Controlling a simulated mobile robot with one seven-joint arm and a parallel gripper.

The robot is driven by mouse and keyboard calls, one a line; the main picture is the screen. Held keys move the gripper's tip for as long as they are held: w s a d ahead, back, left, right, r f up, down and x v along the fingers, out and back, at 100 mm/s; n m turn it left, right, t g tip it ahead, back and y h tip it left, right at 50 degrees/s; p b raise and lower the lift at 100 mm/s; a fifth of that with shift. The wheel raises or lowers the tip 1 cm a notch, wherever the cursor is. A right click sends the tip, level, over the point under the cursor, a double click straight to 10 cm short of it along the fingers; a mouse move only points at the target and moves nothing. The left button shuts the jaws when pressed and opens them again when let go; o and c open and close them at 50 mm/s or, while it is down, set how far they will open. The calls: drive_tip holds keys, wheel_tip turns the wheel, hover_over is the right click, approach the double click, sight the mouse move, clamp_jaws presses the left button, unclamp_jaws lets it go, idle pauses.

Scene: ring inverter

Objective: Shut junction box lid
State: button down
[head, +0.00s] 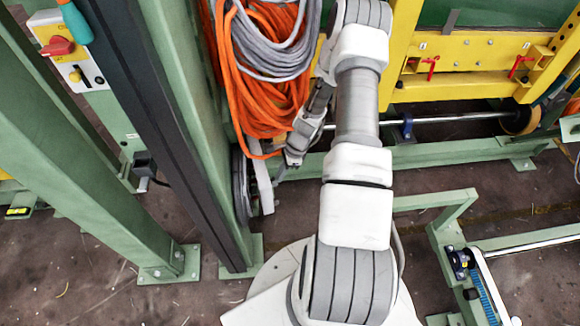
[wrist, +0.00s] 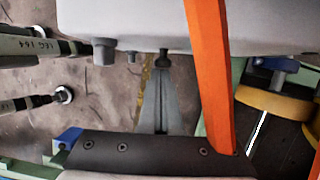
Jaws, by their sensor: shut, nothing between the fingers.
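In the wrist view, a large grey box (wrist: 130,22) fills the top edge, with several dark round fittings on its underside. It looks like the junction box, but its lid cannot be told apart here. My gripper (wrist: 163,74) is shut and empty, its fingers pointing up towards one dark fitting. I cannot tell whether the tips touch it. In the head view, my arm reaches up and bends back down to the left by the cables. My fingertips are not clear there, and I cannot make out the junction box.
An orange strip (wrist: 210,80), perhaps a cable, crosses close in front of my gripper's body. Orange cables (head: 255,95) and grey cables (head: 268,50) hang beside my forearm. A green post (head: 190,110) stands left, a yellow frame (head: 460,52) right. Labelled cables (wrist: 35,48) lie left.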

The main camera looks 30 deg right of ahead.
drive_tip(key=shift+s+a, duration=0.15)
drive_tip(key=shift+a, duration=1.2)
drive_tip(key=s+d+r+p, duration=0.3)
drive_tip(key=d+r, duration=0.3)
drive_tip(key=r, duration=0.3)
drive_tip(key=shift+d+r, duration=0.35)
drive_tip(key=shift+s+r, duration=0.1)
